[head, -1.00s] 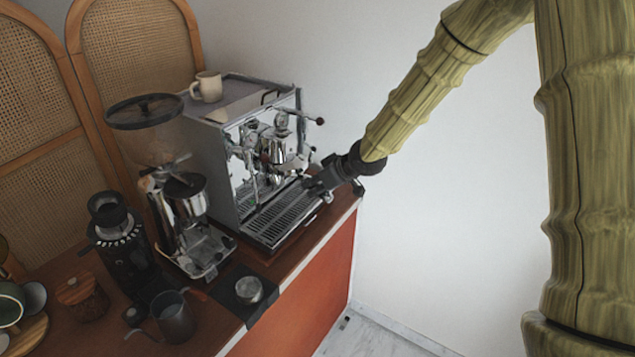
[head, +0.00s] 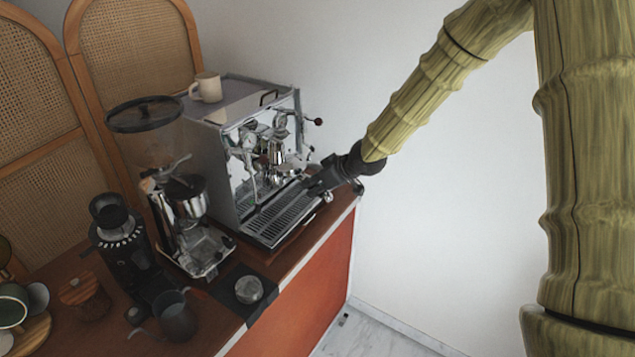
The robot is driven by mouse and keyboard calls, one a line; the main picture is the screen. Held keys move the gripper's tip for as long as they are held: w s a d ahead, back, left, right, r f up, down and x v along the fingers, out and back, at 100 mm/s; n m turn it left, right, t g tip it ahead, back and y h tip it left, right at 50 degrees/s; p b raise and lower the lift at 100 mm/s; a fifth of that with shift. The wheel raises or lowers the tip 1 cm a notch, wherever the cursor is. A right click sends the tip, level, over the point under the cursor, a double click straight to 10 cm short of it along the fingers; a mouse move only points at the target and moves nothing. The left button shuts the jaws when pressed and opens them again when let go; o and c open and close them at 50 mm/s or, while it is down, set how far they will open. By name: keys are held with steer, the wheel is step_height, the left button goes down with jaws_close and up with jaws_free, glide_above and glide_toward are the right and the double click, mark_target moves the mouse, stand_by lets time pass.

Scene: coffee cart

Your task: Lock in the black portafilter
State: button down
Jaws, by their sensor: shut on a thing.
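The espresso machine (head: 267,135) stands at the far end of the cart, a chrome-fronted box with a drip tray (head: 282,217) below its group head (head: 274,152). My gripper (head: 316,185) is at the right front of the machine, just above the right side of the drip tray. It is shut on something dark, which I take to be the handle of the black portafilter. The portafilter is mostly hidden by the gripper and too small to make out. I cannot tell whether its basket touches the group head.
A grinder with a wide hopper (head: 146,113) stands left of the machine, and a black grinder (head: 128,250) nearer. A tamper (head: 249,289) sits on a dark mat. A dark pitcher (head: 177,317) stands in front. A cup (head: 207,87) is on the machine. Right of the cart is free.

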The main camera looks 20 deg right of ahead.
steer(key=shift+w+d+n+y+p, duration=0.3)
steer(key=shift+d+n+p, duration=0.2)
steer(key=shift+p, duration=1.75)
steer(key=shift+a+g, duration=0.1)
steer(key=shift+g, duration=0.2)
steer(key=shift+s+a+f, duration=0.25)
steer(key=shift+a+f, duration=0.15)
steer(key=shift+f, duration=0.05)
steer(key=shift+s+f+n+g+y, duration=0.15)
steer(key=shift+f+n+g+y, duration=0.15)
steer(key=shift+n+y, duration=0.1)
steer(key=shift+w+d+r, duration=0.1)
steer(key=shift+w+d, duration=0.2)
steer(key=shift+d, duration=0.05)
steer(key=shift+w+d+r+n, duration=0.15)
steer(key=shift+w+r, duration=0.15)
steer(key=shift+r, duration=0.15)
steer(key=shift+w+d+r+n, duration=0.15)
steer(key=shift+w+r, duration=0.1)
steer(key=shift+r, duration=0.15)
